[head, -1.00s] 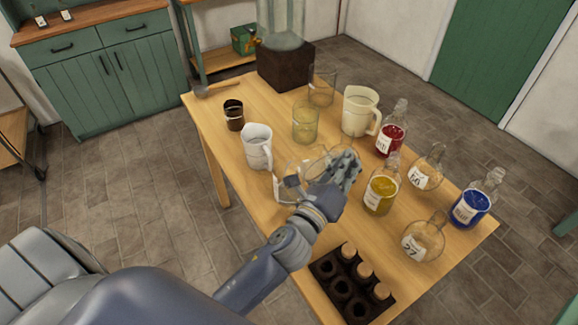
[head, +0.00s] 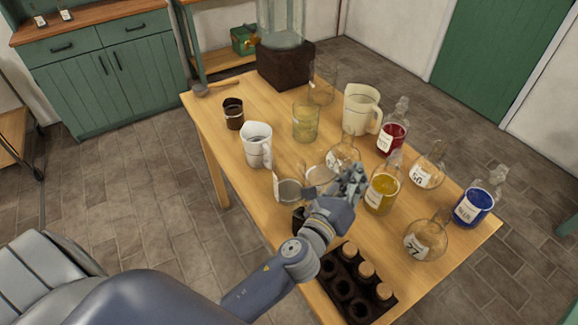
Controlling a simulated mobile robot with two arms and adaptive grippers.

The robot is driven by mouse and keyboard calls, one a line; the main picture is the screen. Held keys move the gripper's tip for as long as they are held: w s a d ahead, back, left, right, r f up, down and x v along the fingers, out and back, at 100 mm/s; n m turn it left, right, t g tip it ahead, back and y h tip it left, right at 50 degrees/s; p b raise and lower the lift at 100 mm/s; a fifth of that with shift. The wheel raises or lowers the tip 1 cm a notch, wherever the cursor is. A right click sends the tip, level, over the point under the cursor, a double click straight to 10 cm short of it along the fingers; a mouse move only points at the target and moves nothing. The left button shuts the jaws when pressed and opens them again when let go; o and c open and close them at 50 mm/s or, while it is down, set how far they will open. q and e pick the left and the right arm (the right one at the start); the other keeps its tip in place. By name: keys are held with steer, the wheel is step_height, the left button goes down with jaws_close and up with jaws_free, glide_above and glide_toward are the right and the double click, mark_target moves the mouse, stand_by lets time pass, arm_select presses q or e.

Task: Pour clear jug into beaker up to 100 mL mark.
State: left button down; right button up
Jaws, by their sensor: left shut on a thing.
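My left gripper (head: 350,184) is low over the middle of the wooden table, its fingers closed beside a clear glass vessel (head: 319,177) that looks like the clear jug. The fingers partly hide their contact with it. A low clear vessel (head: 289,190) with a pale face is just left of it. A clear round flask (head: 341,156) stands just behind the gripper. A straight-sided glass beaker (head: 305,122) with a faint yellow tint stands farther back. Another clear glass vessel (head: 322,88) is behind that. Marks and liquid levels are too small to read. My right gripper is not in view.
A white jug (head: 257,146), dark cup (head: 233,114) and cream jug (head: 358,114) stand around the beaker. Yellow (head: 381,192), red (head: 392,138) and blue (head: 471,208) bottles crowd the right. A dark rack (head: 342,292) with corks is at the near edge.

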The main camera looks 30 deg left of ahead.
arm_select(q)
steer(key=shift+d+f+m, duration=0.1)
steer(key=shift+d+m, duration=0.05)
steer(key=shift+m, duration=0.15)
steer(key=shift+d+f+m+p, duration=0.15)
steer(key=shift+d+m+p, duration=0.25)
steer(key=shift+m, duration=0.2)
steer(key=d+m, duration=0.1)
steer(key=d+f+m+p, duration=0.1)
steer(key=m, duration=0.1)
steer(key=d+f+m+p, duration=0.1)
steer(key=shift+f+m+g, duration=0.1)
steer(key=shift+m+g, duration=0.2)
steer(key=shift+m, duration=0.1)
steer(key=shift+a, duration=0.1)
steer(key=shift+s, duration=0.1)
